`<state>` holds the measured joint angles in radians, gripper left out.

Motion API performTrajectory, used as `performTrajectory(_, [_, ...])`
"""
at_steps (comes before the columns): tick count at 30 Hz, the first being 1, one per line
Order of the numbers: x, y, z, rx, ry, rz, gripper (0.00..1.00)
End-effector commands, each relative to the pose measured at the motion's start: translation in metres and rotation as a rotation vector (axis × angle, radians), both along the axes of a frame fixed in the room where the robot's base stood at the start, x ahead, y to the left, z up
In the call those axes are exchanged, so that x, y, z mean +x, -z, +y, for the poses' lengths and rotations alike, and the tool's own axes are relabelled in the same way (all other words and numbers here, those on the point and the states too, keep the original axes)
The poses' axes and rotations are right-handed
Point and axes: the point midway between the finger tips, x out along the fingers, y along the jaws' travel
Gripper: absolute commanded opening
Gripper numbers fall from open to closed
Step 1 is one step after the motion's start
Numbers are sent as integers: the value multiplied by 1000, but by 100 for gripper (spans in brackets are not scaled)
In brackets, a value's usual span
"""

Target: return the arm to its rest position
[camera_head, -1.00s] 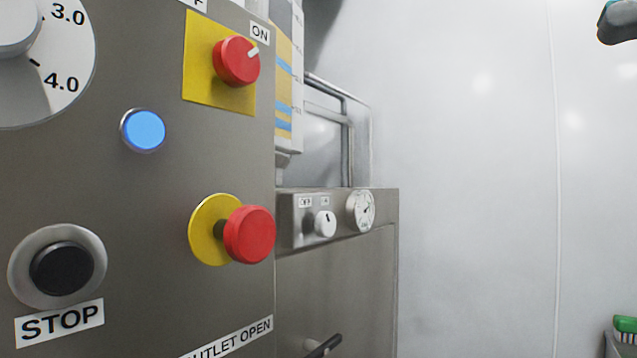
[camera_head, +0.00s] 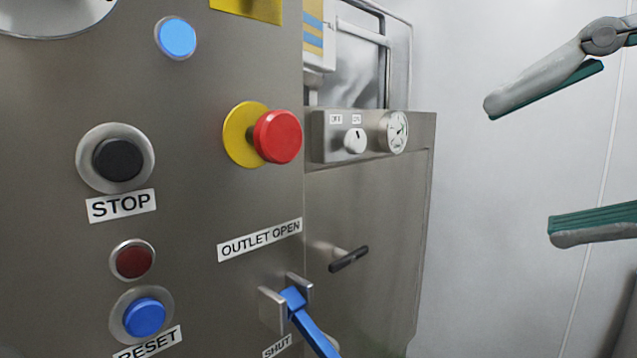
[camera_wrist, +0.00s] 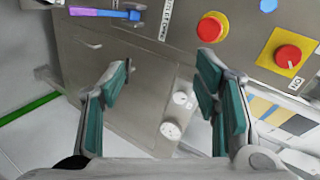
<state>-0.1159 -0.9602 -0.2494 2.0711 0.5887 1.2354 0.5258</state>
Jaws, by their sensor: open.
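My gripper (camera_head: 545,165) is at the right of the head view, with its two grey fingers and green pads spread wide. It is empty and apart from the panel. In the wrist view my gripper (camera_wrist: 165,85) is also open, with the cabinet front behind the gap between its fingers. The rest of my arm is mostly out of view.
The control panel (camera_head: 195,215) fills the left, with a red mushroom button (camera_head: 278,136), a black STOP button (camera_head: 118,158), a blue RESET button (camera_head: 145,317) and a blue outlet handle (camera_head: 312,330). A cabinet (camera_head: 375,230) stands behind. Pale wall and free room lie right.

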Motion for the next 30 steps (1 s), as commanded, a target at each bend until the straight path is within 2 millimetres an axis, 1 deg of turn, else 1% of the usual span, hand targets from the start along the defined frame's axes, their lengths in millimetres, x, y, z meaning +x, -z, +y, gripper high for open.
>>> performTrajectory(1, [5, 24, 3, -68, -13, 36, 56])
performTrajectory(2, [8, 41, 4, -120, -25, 59, 56])
performTrajectory(3, [11, 65, 4, -194, -45, 92, 56])
performTrajectory(4, [12, 85, 4, -255, -65, 119, 56])
performTrajectory(5, [12, 105, 3, -318, -87, 151, 56])
performTrajectory(6, [10, 131, 1, -400, -122, 189, 56])
performTrajectory(8, [5, 166, -4, -515, -177, 247, 56])
performTrajectory(9, [0, 187, -9, -586, -217, 285, 56])
performTrajectory(12, [-15, 233, -21, -741, -322, 374, 56])
performTrajectory(15, [-34, 270, -37, -877, -435, 461, 56])
performTrajectory(18, [-55, 299, -54, -994, -556, 544, 56])
performTrajectory(19, [-50, 285, -53, -987, -538, 523, 56])
performTrajectory(26, [-42, 241, -52, -993, -505, 475, 56])
performTrajectory(30, [-39, 208, -53, -1001, -483, 441, 56])
